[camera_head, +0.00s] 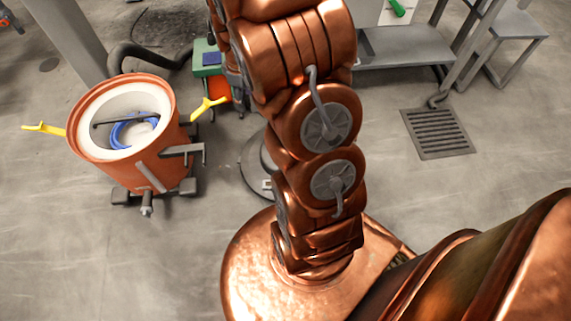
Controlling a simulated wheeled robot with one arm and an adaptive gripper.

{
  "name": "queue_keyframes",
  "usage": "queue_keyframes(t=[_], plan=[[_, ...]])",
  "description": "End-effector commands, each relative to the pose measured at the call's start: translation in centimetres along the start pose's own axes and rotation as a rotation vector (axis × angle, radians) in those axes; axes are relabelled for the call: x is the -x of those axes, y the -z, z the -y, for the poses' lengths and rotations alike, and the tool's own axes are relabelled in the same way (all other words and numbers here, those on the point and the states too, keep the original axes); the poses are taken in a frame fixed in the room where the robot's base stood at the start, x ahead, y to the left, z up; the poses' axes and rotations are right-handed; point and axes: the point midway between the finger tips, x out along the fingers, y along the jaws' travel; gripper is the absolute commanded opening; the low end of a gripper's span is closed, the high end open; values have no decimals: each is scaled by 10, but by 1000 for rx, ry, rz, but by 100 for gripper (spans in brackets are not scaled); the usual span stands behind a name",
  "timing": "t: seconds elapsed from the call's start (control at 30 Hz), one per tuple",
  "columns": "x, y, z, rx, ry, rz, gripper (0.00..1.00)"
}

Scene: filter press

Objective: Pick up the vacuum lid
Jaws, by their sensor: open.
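The orange vacuum drum (150,170) stands upright on a wheeled base at the left. Its top is open, showing a white inner wall, a blue ring (128,137) and a dark bar inside. Yellow latches stick out at its sides. A grey round piece (252,178) lies low on the floor right of the drum, mostly hidden behind my copper arm. It may be the vacuum lid, but I cannot tell for sure. My arm rises through the middle and leaves the top edge. My gripper is not in view.
A dark hose (150,54) runs from behind the drum. A green and orange box (209,62) stands behind, partly hidden by my arm. A grey bench (405,48) stands at the back right, near a floor grate (437,132). The floor at lower left is clear.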

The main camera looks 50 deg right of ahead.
Motion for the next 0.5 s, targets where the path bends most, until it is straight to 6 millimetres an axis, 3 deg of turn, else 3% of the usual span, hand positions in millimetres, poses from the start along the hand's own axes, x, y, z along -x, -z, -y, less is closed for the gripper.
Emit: queue_keyframes(t=[0.03,0.5], plan=[[-32,-1,-13,13,-6,-1,54],[-240,-25,-116,209,-87,-17,54]])
